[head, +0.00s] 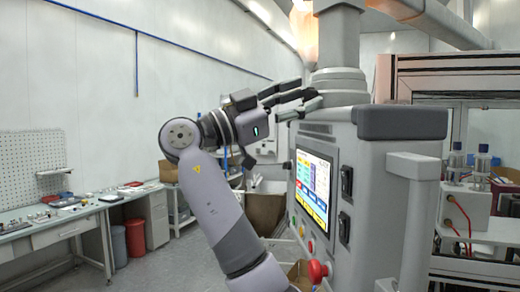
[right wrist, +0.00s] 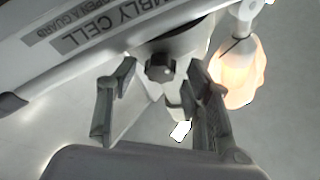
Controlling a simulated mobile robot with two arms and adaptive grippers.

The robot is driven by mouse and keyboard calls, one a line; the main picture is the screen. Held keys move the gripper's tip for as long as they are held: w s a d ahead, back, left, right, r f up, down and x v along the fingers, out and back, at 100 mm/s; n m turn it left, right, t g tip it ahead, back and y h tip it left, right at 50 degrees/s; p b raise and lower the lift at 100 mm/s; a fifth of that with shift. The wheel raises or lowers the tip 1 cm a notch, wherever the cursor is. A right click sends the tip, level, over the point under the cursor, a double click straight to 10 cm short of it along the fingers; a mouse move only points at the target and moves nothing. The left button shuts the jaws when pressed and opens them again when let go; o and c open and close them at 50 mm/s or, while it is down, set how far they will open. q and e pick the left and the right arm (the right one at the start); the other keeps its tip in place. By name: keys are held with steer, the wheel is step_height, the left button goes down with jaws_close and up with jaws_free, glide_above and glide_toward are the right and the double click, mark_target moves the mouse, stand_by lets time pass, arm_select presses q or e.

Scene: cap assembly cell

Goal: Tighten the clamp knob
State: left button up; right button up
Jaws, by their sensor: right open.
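The clamp knob (right wrist: 160,67) is a small dark lobed knob in the right wrist view, under the round collar of the grey column. It lies between the fingertips of my right gripper (right wrist: 162,80), which is open, with a finger on either side. Whether the fingers touch it I cannot tell. In the head view my right gripper (head: 308,96) reaches toward the foot of the column (head: 338,82), above the control panel. I cannot make out the knob there. My left gripper is not in view.
The control panel (head: 315,190) with a lit screen and red stop button (head: 318,268) stands just right of my arm. A grey handle bar (head: 412,168) is at its right. A glowing orange lamp (right wrist: 238,72) hangs near the gripper. A workbench (head: 75,220) is far left.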

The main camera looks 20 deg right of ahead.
steer(key=shift+n, duration=0.3)
steer(key=shift+n+t+p, duration=0.55)
steer(key=shift+n+t, duration=0.05)
steer(key=shift+n, duration=0.4)
steer(key=n+p, duration=0.1)
steer(key=n+t+p, duration=0.2)
steer(key=shift+s+r+n, duration=0.1)
steer(key=shift+r+n, duration=0.15)
steer(key=shift+n, duration=0.05)
steer(key=a+f+b, duration=0.2)
steer(key=shift+s+b, duration=0.15)
steer(key=shift+b, duration=0.15)
steer(key=w+b+v, duration=0.1)
steer(key=b+v, duration=0.6)
steer(key=v, duration=0.8)
steer(key=w+d+f+n+t+y, duration=0.1)
steer(key=w+f+n+t+y, duration=0.1)
steer(key=w+f+n+t, duration=0.2)
steer(key=w+d+f+n+t+y, duration=0.1)
steer(key=w+f+n+t+y, duration=0.1)
steer(key=w+f+n+t, duration=0.3)
steer(key=w+f+n, duration=0.4)
steer(key=w+f, duration=0.4)
steer(key=f, duration=0.4)
steer(key=shift+w+d+f+n+t+b, duration=0.15)
steer(key=shift+w+f+n+t+b, duration=0.15)
steer(key=shift+w+n+b, duration=0.1)
